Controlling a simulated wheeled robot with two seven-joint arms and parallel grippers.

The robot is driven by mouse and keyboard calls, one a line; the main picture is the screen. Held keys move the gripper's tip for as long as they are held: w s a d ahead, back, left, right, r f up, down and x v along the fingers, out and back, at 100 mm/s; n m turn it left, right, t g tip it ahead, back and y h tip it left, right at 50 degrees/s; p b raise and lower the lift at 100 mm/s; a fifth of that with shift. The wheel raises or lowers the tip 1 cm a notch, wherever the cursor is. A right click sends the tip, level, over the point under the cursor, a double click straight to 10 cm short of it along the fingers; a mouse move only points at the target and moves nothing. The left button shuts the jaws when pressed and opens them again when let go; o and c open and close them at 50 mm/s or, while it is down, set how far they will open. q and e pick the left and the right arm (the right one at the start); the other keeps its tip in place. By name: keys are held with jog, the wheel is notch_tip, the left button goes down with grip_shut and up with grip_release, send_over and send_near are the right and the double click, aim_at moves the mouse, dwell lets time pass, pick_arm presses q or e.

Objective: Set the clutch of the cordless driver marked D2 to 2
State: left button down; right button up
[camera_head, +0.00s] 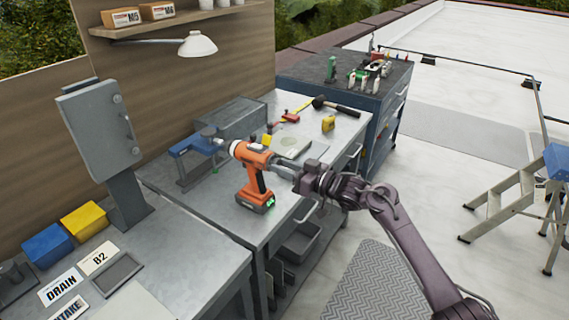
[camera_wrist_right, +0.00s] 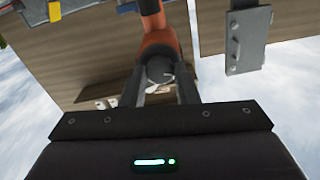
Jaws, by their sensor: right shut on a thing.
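An orange and black cordless driver (camera_head: 247,154) is upright over the grey bench, its chuck end toward the left and its dark battery (camera_head: 256,201) at the bottom. I cannot tell whether the battery touches the bench. My right gripper (camera_head: 279,164) is shut on the rear end of the driver's body. In the right wrist view its two fingers (camera_wrist_right: 161,78) lie either side of a dark round part of the driver (camera_wrist_right: 159,68), with orange housing beyond. The clutch number and any D2 mark are unreadable. My left gripper is not in view.
A blue clamp-like fixture (camera_head: 196,145) stands just left of the driver's front. A grey cabinet on a post (camera_head: 100,130) stands at left. Blue and yellow bins (camera_head: 84,220) stand front left.

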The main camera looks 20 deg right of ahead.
jog(key=shift+m+p, duration=2.4)
jog(key=shift+m, duration=0.8)
jog(key=o, duration=1)
jog(key=shift+c, duration=0.2)
jog(key=b+v, duration=0.1)
jog(key=v, duration=0.7)
jog(key=shift+b, duration=0.35)
